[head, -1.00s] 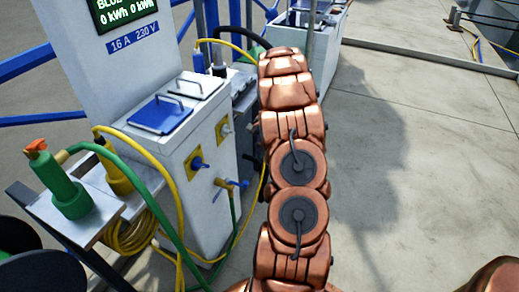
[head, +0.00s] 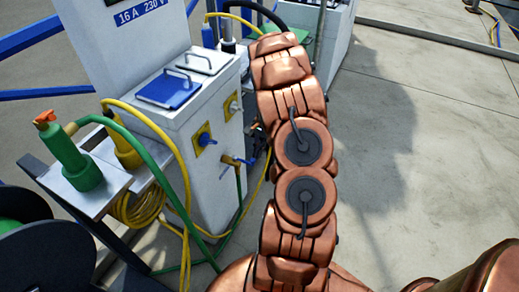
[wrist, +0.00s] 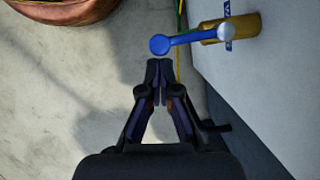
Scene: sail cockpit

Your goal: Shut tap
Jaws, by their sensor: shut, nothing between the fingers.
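The tap is a brass fitting (head: 228,160) with a blue lever (head: 245,161), low on the side of the white service pedestal (head: 205,180). In the wrist view the brass body (wrist: 232,28) is at the upper right, and the blue lever (wrist: 188,39) reaches left from it to a round end. My gripper (wrist: 159,64) is shut and empty. Its fingertips appear just below that round end in the picture, with a small gap; whether they touch in depth I cannot tell. In the head view my arm hides most of the gripper.
A green hose (head: 240,190) hangs from the tap. A yellow plate with a blue knob (head: 204,139) is above left on the pedestal. The concrete floor (head: 420,140) at right is clear.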

